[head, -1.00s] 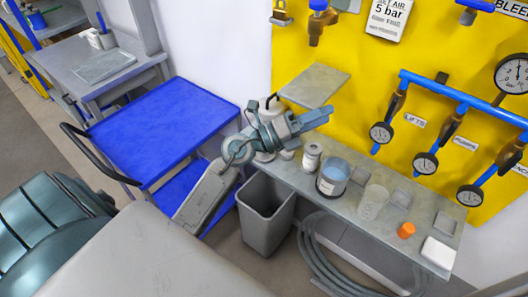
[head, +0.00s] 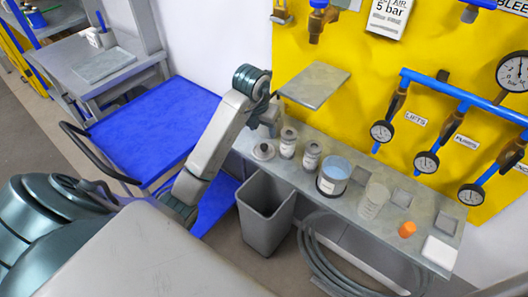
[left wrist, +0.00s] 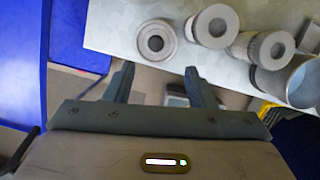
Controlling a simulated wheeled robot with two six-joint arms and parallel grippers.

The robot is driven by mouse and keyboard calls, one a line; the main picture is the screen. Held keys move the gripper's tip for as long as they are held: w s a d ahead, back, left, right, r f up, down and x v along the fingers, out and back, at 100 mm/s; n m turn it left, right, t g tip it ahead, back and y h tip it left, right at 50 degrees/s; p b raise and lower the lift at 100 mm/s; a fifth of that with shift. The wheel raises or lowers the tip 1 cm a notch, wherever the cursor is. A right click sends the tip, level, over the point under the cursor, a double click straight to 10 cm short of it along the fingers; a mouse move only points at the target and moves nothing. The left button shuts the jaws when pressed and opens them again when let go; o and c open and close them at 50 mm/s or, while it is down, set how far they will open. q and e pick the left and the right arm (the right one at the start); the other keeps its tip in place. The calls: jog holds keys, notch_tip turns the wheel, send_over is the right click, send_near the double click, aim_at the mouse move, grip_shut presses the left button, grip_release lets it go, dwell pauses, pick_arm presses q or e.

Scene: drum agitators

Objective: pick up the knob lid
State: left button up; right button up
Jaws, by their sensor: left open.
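The knob lid (head: 263,151) is a grey round disc with a raised middle. It lies on the narrow grey bench, left of two small jars. In the left wrist view the lid (left wrist: 156,42) is near the bench edge, just beyond my fingertips. My left gripper (left wrist: 158,72) is open and empty, its two fingers apart and pointing toward the lid without touching it. In the head view my left arm reaches up above the bench's left end, and its fingers are hard to make out. My right gripper is not in view.
Two lidded jars (head: 288,143) (head: 311,156) stand close right of the lid, then a container of blue contents (head: 333,178). A grey bin (head: 265,212) stands below the bench. A blue cart (head: 150,130) is to the left. A grey shelf plate (head: 314,85) juts out above.

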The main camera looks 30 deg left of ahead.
pick_arm(q)
jog(key=b, duration=0.3)
send_over(264, 146)
jog(key=s+d, duration=0.1)
jog(key=s, duration=0.1)
jog(key=x, duration=0.4)
jog(key=shift+s+f, duration=0.3)
jog(key=shift+w+f, duration=0.15)
jog(key=shift+f, duration=0.15)
jog(key=shift+a+f+p, duration=0.1)
jog(key=shift+f+p, duration=0.2)
jog(key=shift+p, duration=0.25)
jog(key=x, duration=0.1)
jog(key=p+x, duration=0.2)
jog(key=shift+a+f, duration=0.25)
jog(key=shift+a, duration=0.05)
jog(key=shift+w+f, duration=0.15)
jog(key=shift+f, duration=0.4)
grip_shut()
jog(key=shift+r, duration=0.1)
